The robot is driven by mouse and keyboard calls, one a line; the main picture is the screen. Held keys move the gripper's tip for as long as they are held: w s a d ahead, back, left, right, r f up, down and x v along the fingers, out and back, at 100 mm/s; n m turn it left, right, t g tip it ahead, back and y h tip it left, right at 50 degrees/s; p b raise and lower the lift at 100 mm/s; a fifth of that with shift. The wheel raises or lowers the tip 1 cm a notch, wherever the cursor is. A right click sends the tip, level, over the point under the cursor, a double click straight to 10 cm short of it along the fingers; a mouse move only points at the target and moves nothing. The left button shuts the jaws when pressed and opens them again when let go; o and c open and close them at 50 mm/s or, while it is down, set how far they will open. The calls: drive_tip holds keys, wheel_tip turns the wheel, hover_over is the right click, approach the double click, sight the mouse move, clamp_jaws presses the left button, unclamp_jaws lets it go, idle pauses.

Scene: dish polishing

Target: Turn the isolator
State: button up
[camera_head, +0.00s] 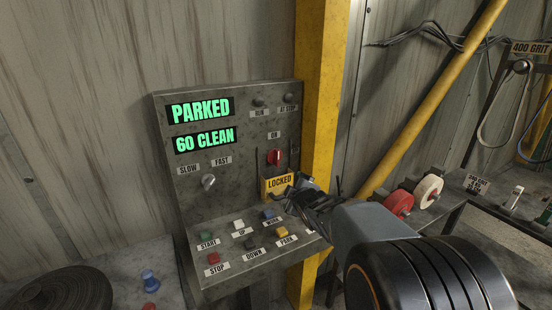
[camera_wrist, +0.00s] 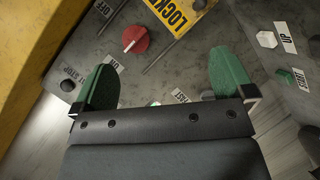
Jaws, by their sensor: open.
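The isolator is a red rotary knob (camera_head: 275,157) on the grey control panel, above a yellow LOCKED plate (camera_head: 280,183). A label reading ON sits just above it. In the wrist view the red knob (camera_wrist: 137,38) shows a white mark pointing down-left, and an OFF label is at its upper left. My gripper (camera_head: 302,188) is open and empty, in front of the panel near the LOCKED plate. In the wrist view the green fingers of my gripper (camera_wrist: 162,60) stand apart, with the knob beyond them, nearer the left finger. I see no contact with the knob.
Thin dark rods (camera_wrist: 176,50) stand out beside the LOCKED plate. A yellow post (camera_head: 322,80) rises right of the panel. Several push buttons, including red STOP (camera_head: 213,258), lie on the lower panel. The displays read PARKED (camera_head: 200,110) and 60 CLEAN. Polishing wheels (camera_head: 428,190) stand right.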

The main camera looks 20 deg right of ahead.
sight(278, 160)
drive_tip(key=w+n+t+y+p, duration=0.1)
drive_tip(key=w+n, duration=0.2)
drive_tip(key=w, duration=0.3)
drive_tip(key=w+d+n+t+y+p, duration=0.1)
drive_tip(key=w+n+t+y+p, duration=0.1)
drive_tip(key=w, duration=0.4)
drive_tip(key=w+r+n+t+y+p, duration=0.1)
drive_tip(key=w+n+p, duration=0.1)
drive_tip(key=w+n, duration=0.2)
drive_tip(key=shift+w+d+r+t, duration=0.1)
drive_tip(key=shift+w+d+t, duration=0.1)
drive_tip(key=shift+w, duration=0.55)
drive_tip(key=shift+w+d+t, duration=0.2)
drive_tip(key=shift+w, duration=0.5)
drive_tip(key=shift+c, duration=0.3)
drive_tip(key=c, duration=0.9)
drive_tip(key=shift+o, duration=0.2)
